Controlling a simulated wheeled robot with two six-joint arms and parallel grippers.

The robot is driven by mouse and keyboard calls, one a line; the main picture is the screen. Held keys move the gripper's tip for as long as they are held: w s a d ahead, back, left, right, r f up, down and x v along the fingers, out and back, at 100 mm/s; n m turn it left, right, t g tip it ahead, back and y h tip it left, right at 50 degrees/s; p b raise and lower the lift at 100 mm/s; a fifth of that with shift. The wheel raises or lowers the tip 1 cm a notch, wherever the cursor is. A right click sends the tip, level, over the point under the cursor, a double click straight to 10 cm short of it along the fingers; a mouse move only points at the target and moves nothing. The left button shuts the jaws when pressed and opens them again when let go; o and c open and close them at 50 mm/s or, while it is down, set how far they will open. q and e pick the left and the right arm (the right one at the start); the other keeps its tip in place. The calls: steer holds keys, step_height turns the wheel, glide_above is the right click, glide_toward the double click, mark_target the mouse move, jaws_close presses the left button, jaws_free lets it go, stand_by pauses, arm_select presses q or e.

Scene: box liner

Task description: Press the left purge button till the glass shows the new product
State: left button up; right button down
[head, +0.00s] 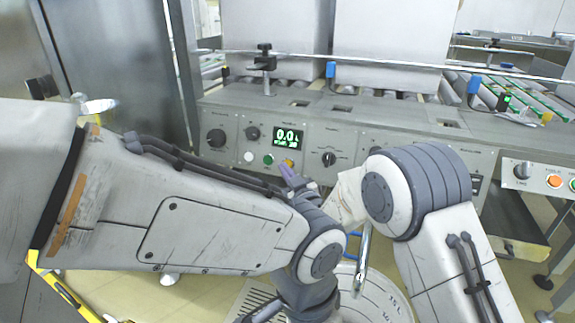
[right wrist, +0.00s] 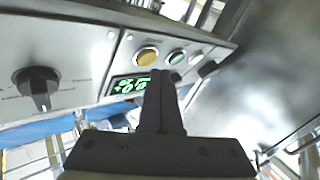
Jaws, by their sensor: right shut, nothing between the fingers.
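On the left control panel, a white button (head: 249,157), a green button (head: 268,159) and an orange button (head: 289,163) sit in a row below a lit green display (head: 287,138). Their labels are too small to read, so I cannot tell which is the purge button. My right gripper (head: 287,174) is shut and empty, its tips close to the orange button. In the right wrist view, the shut fingers (right wrist: 160,75) overlap the display (right wrist: 130,85), and the orange button (right wrist: 146,56) shows uncovered; contact cannot be told. My left gripper is not visible. I cannot make out the glass.
Black knobs (head: 217,138) sit on the panel. A white bucket (head: 385,305) with volume marks stands below, a shiny metal tube (head: 362,262) above it. Another panel at the right has an orange button (head: 554,181). My arms cover much of the foreground.

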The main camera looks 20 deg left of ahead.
steer(key=shift+w, duration=0.15)
stand_by(0.5)
steer(key=shift+w+f, duration=0.15)
steer(key=shift+w, duration=0.1)
steer(key=shift+w+f+b, duration=0.15)
steer(key=shift+w+b, duration=0.15)
steer(key=shift+w, duration=0.05)
stand_by(0.7)
steer(key=shift+s, duration=0.1)
steer(key=shift+s+r, duration=0.3)
steer(key=shift+s, duration=0.35)
steer(key=shift+s+r+p, duration=0.2)
steer(key=shift+s+r, duration=0.1)
steer(key=shift+s, duration=0.5)
steer(key=shift+s+r+p, duration=0.2)
steer(key=shift+s+r, duration=0.05)
steer(key=shift+s, duration=0.5)
steer(key=shift+s+r+p, duration=0.2)
steer(key=shift+s+r, duration=0.1)
steer(key=shift+s, duration=0.5)
steer(key=shift+r, duration=0.1)
